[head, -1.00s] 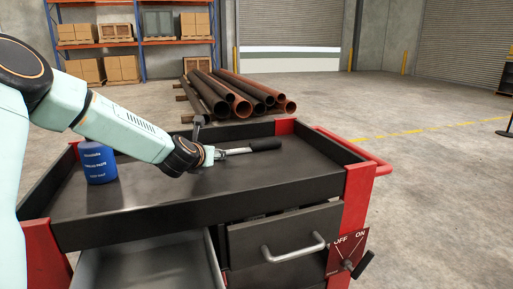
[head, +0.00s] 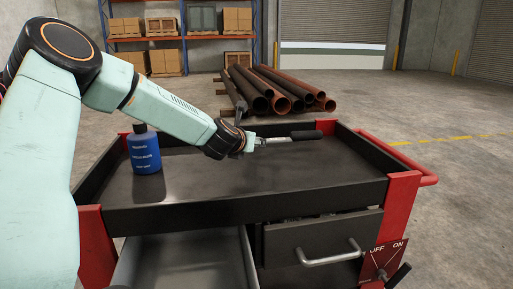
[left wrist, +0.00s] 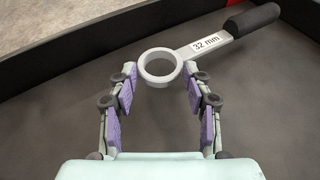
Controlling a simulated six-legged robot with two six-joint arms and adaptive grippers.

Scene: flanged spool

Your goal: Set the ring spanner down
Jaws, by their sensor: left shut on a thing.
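The ring spanner is a silver tool with a black handle (head: 305,134) and a "32 mm" mark on its shank. In the left wrist view its ring end (left wrist: 160,82) sits between the two fingers of my left gripper (left wrist: 160,78). My left gripper (head: 248,143) is shut on this ring end. The handle points away to the right, over the back part of the cart's black tray (head: 230,180). The spanner looks held above the tray floor, though the exact gap is hard to tell. My right gripper is not in view.
A blue bottle (head: 145,152) stands on the tray's left side. The tray has raised walls; its middle and right floor are clear. Pipes (head: 275,90) lie behind.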

